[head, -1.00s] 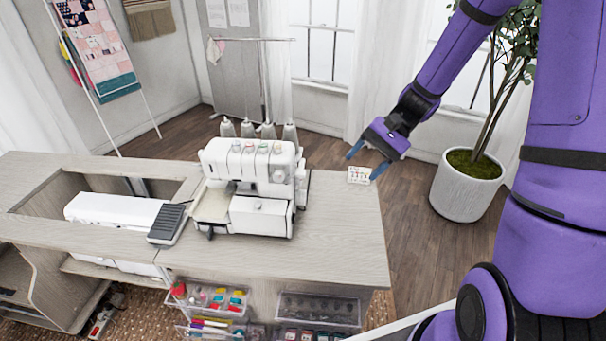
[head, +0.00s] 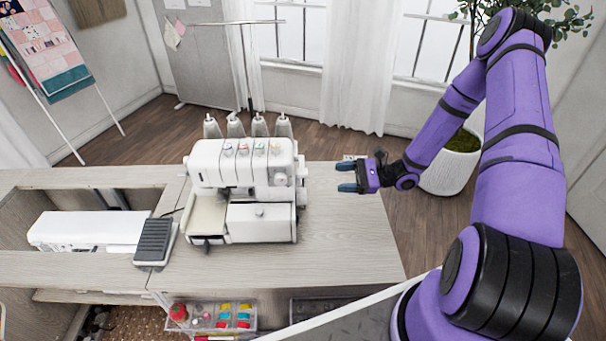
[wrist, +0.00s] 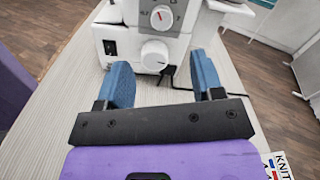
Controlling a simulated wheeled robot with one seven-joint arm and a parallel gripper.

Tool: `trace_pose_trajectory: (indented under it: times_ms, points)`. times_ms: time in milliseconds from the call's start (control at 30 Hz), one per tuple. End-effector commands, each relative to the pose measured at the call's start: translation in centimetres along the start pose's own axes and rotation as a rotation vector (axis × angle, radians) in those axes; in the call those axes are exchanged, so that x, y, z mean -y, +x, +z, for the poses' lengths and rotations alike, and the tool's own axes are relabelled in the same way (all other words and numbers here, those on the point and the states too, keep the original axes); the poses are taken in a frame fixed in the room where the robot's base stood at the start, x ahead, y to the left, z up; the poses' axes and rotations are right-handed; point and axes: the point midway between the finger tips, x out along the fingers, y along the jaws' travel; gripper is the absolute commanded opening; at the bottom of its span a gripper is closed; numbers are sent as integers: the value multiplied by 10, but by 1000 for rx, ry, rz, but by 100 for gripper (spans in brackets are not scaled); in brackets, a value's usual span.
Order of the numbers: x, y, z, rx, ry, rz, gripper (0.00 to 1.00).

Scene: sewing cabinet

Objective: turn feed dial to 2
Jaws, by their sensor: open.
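The white sewing machine (head: 243,180) stands on the cabinet top. In the wrist view its side (wrist: 120,38) carries two round white knobs: a smaller upper dial (wrist: 162,17) on a grey plate with red marks, and a larger lower knob (wrist: 155,55). I cannot read the dial numbers or tell for sure which knob is the feed dial. My gripper (head: 346,177) is open and empty, to the right of the machine, its blue fingers pointing left at it. In the wrist view the open fingers (wrist: 161,72) flank the lower knob's line of sight, apart from it.
A printed card (wrist: 280,167) lies beside my gripper. A black foot pedal (head: 154,240) sits left of the machine. Several thread cones (head: 259,126) stand behind it. A potted plant (head: 455,170) stands on the floor at right.

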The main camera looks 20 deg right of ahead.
Motion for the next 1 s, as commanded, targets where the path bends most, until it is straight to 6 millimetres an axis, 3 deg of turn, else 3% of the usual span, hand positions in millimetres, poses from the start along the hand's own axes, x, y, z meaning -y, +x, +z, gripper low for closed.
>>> trace_pose_trajectory:
  times_ms: [267, 700, 1000]
  points:
    - [0, 21, -2, 6, 6, -10, 61]
    - [0, 92, -2, 4, 7, -10, 61]
    - [1, 108, -2, 3, 5, -11, 61]
